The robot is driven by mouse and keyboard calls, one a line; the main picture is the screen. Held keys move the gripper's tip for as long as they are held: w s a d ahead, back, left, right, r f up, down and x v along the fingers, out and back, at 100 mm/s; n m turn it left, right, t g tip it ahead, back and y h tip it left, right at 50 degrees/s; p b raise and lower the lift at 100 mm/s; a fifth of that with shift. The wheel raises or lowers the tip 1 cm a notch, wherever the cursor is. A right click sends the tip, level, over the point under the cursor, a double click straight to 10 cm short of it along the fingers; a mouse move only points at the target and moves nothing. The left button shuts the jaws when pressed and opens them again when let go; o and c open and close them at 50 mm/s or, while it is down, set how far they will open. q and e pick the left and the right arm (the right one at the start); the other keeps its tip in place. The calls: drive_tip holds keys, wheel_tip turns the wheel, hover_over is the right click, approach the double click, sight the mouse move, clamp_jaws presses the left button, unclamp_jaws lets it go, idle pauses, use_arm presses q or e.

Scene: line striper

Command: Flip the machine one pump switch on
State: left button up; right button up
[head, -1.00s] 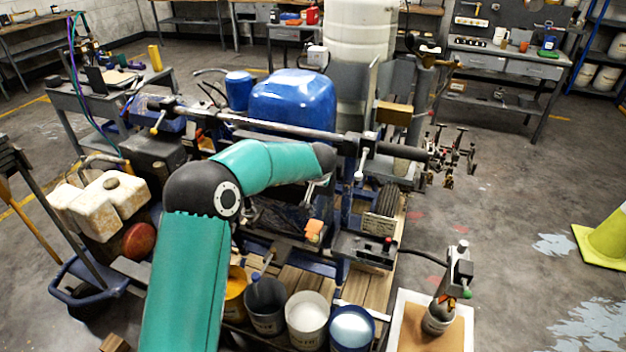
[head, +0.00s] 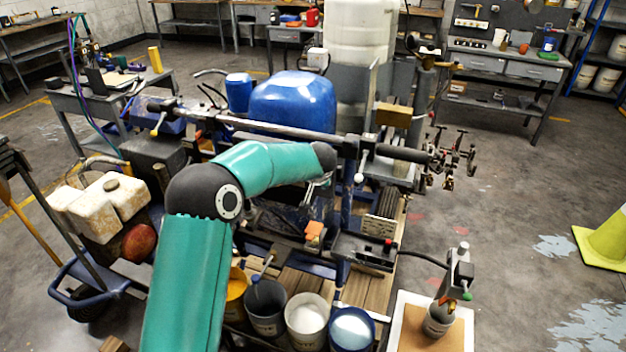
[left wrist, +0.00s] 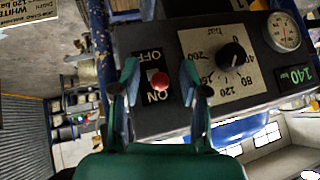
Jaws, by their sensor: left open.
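The picture is upside down there, and I cannot tell to which side the switch is set. My left gripper (left wrist: 160,66) is open, with one finger on each side of the red knob. I see a gap on both sides. In the head view my teal arm reaches in over the machine and its gripper is mostly hidden. My right gripper is not in view.
The dark panel (left wrist: 217,108) also carries a black dial (left wrist: 232,56), a round gauge (left wrist: 283,31) and a green display (left wrist: 294,78). In the head view a long bar (head: 270,131) crosses behind my arm, and paint buckets (head: 306,314) stand in front.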

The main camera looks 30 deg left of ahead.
use_arm(q)
drive_tip(key=v, duration=1.1)
drive_tip(key=shift+s+d+r, duration=0.25)
drive_tip(key=shift+s, duration=0.05)
